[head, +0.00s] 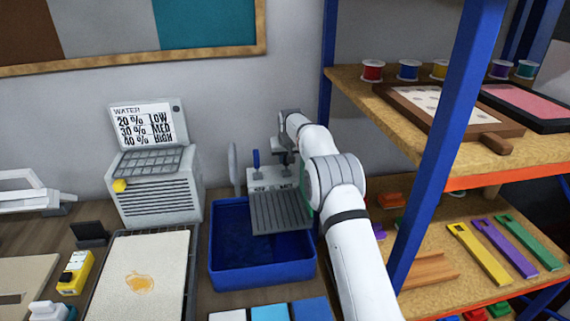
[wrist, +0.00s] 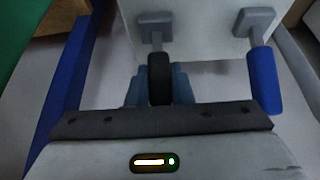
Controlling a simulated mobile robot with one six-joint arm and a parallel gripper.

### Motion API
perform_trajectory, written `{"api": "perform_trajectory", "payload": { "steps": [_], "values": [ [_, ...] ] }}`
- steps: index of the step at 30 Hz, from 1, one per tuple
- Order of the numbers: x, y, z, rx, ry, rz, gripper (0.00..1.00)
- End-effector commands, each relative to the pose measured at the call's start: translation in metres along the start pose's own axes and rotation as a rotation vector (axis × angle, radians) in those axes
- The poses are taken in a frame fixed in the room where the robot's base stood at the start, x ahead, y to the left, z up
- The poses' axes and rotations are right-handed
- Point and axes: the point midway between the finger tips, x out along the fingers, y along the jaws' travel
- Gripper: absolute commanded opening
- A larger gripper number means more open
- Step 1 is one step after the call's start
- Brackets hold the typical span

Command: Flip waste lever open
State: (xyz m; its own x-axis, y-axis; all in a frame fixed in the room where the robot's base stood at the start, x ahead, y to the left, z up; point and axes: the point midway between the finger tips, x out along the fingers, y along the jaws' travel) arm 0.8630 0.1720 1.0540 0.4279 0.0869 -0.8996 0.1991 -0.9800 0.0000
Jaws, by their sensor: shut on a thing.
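A grey lever unit (head: 280,212) with a ribbed sloping chute stands over a blue bin. It carries two levers. The blue-handled lever (head: 256,158) stands upright on the left in the head view and shows at the right in the wrist view (wrist: 264,80). The black-handled lever (wrist: 159,76) is between the fingers of my gripper (wrist: 160,92), which is shut on it. In the head view my gripper (head: 284,152) is at the right side of the unit, and my arm partly hides it. The small labels below the levers are too blurred to read.
The blue bin (head: 222,262) sits under the chute. A grey device with a water screen (head: 143,127) stands to the left. A blue-posted shelf (head: 448,120) rises close on the right of my arm. A framed cream mat (head: 142,275) lies at the front left.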

Motion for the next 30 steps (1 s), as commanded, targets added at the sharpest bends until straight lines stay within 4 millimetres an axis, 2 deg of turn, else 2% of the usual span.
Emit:
{"api": "perform_trajectory", "payload": {
  "steps": [1, 18, 19, 26, 30],
  "values": [
    [0.0040, 0.0001, 0.0016, 0.000, 0.019, 0.000, 0.00],
    [-0.0019, 0.0005, -0.0004, 0.000, 0.061, 0.000, 0.00],
    [-0.0019, 0.0005, -0.0004, 0.000, 0.061, 0.000, 0.22],
    [-0.0017, 0.0004, -0.0002, 0.000, 0.061, 0.000, 0.41],
    [-0.0015, 0.0004, 0.0000, 0.000, 0.060, 0.000, 0.42]
  ]
}}
